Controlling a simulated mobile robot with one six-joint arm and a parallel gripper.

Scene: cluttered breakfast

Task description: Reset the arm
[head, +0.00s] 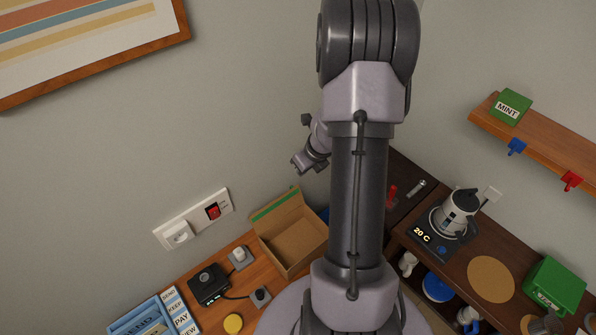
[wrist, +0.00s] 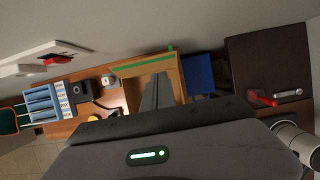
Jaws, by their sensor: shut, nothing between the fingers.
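My arm rises in the middle of the head view, and its large upper links hide part of the wall and the corner behind. The arm's far end shows to the left of the links, in front of the wall and above the open cardboard box (head: 290,238). In the wrist view my gripper (wrist: 158,78) points away from the camera, its dark fingers together and empty. The fingers appear in front of the cardboard box, which also shows in the wrist view (wrist: 130,70). They seem apart from it.
A blue letter rack (head: 150,318), a black device (head: 208,285) and a yellow round thing (head: 233,323) are on the left desk. On the right counter are a kettle (head: 460,210) and a green box (head: 553,287). A shelf (head: 540,133) holds a mint box (head: 510,106).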

